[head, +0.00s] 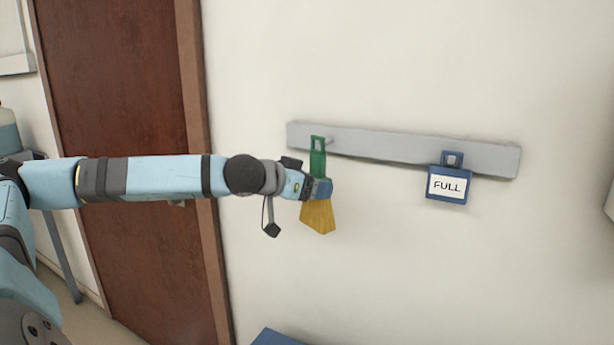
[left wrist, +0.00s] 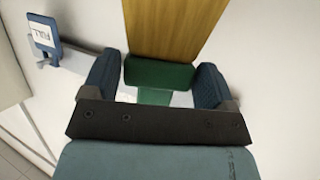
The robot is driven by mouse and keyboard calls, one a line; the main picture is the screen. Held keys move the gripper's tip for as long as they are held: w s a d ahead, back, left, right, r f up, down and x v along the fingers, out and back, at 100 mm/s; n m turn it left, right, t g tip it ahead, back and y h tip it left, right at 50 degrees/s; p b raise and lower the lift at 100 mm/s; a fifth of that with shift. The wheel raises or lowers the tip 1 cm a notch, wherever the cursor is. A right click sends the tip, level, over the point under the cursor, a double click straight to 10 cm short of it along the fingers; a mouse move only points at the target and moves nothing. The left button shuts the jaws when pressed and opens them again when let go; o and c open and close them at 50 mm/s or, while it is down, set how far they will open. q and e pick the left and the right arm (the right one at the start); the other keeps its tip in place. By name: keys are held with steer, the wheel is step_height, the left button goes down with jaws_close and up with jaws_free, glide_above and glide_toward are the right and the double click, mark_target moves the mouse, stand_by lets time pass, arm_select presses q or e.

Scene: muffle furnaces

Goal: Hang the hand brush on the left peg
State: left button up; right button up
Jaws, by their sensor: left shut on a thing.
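The hand brush has a green handle (head: 317,160) with a loop at the top and yellow bristles (head: 318,217) pointing down. It hangs upright in front of the wall, in my left gripper (head: 318,188), which is shut on it. In the left wrist view the fingers (left wrist: 155,72) stand on both sides of the brush's green block, with the bristles (left wrist: 165,28) beyond. The left peg (head: 330,140) shows just right of the handle top, on the grey rail (head: 385,144). I cannot tell whether the peg is inside the loop. My right gripper is not in view.
A blue tag marked FULL (head: 449,185) hangs at the rail's right part and also shows in the left wrist view (left wrist: 43,33). A brown door (head: 120,90) stands left. The wall below the rail is bare.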

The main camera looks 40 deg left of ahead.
arm_select(q)
steer(key=shift+w+a+r+p, duration=0.25)
steer(key=shift+w+p, duration=0.4)
steer(key=shift+p, duration=0.35)
steer(key=shift+w+a+p, duration=0.2)
steer(key=shift+w+p, duration=0.4)
steer(key=shift+p, duration=0.4)
steer(key=shift+w+p, duration=0.4)
steer(key=shift+p, duration=0.25)
steer(key=shift+w+a+f, duration=0.2)
steer(key=shift+w+f, duration=0.45)
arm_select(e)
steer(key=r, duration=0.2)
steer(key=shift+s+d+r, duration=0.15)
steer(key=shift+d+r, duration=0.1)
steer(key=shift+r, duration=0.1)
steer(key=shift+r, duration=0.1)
